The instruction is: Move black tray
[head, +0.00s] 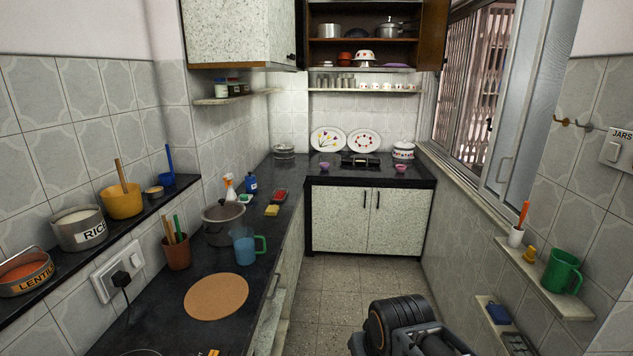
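A low black object (360,158) with small light-coloured details lies on the far counter, between two pink bowls and in front of two decorated plates. It looks like the black tray, but it is too small and dark against the black counter to be sure. Part of my dark arm shows at the bottom, right of centre, over the floor, far from that object. No gripper fingers can be made out.
A pink bowl (324,167) and another pink bowl (400,168) flank the black object. A white pot (403,150) stands at right. The left counter (140,318) holds a round brown board (216,296) and a blue jug (243,247). The floor (335,290) between is clear.

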